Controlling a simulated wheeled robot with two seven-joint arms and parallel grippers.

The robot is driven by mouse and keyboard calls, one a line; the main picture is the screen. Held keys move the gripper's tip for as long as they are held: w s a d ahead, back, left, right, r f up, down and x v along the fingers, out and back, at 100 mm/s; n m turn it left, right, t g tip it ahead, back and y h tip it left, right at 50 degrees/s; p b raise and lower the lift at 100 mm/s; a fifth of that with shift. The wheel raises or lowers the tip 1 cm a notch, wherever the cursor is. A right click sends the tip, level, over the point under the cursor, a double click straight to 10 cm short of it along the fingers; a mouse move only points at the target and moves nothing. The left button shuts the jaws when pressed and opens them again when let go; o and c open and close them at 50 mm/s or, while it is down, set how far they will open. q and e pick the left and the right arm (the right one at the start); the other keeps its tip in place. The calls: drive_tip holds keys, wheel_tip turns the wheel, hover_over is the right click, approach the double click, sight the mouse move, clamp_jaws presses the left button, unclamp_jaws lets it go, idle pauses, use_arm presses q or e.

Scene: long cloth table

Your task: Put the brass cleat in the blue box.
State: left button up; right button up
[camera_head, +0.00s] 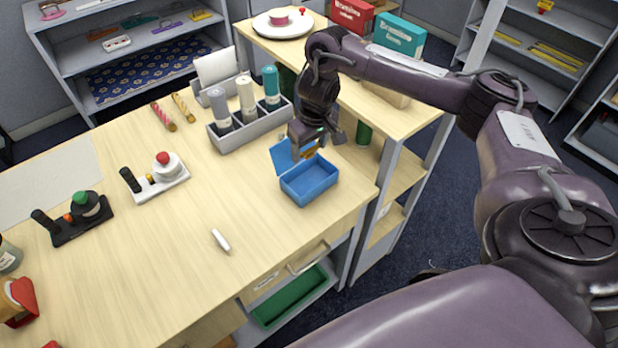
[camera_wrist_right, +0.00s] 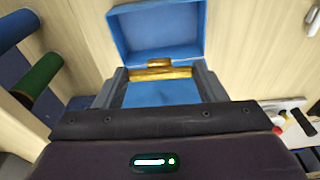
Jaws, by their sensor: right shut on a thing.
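The blue box (camera_head: 311,187) stands open on the table near its right edge, with its lid (camera_head: 286,157) tilted up at the back. Its open inside also shows in the right wrist view (camera_wrist_right: 155,30). My right gripper (camera_head: 308,153) is just above the box, on the lid side, pointing down. It is shut on the brass cleat (camera_wrist_right: 160,74), a gold-coloured piece held crosswise between the fingers. In the head view only a small bit of the cleat shows at the fingertips. My left gripper is not in view.
A grey rack (camera_head: 250,128) with several bottles stands behind the box, to the left. A white stick (camera_head: 221,240) lies in front of it. A white base with a red knob (camera_head: 163,181) is farther left. Bare table lies between.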

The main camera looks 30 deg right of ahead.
drive_tip(key=b, duration=0.3)
hover_over(308, 183)
drive_tip(key=f, duration=0.6)
drive_tip(key=shift+s+d+f, duration=0.1)
drive_tip(key=shift+s+f, duration=0.15)
drive_tip(key=shift+s, duration=0.15)
drive_tip(key=shift+f, duration=0.45)
wheel_tip(308, 183, down, 4)
drive_tip(key=shift+r+b, duration=0.15)
drive_tip(key=shift+b, duration=0.8)
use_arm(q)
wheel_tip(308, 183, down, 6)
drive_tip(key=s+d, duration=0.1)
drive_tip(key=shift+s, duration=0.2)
use_arm(e)
drive_tip(key=shift+w, duration=0.1)
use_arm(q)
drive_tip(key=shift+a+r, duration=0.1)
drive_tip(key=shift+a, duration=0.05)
use_arm(e)
drive_tip(key=o, duration=1)
drive_tip(key=shift+c, duration=0.2)
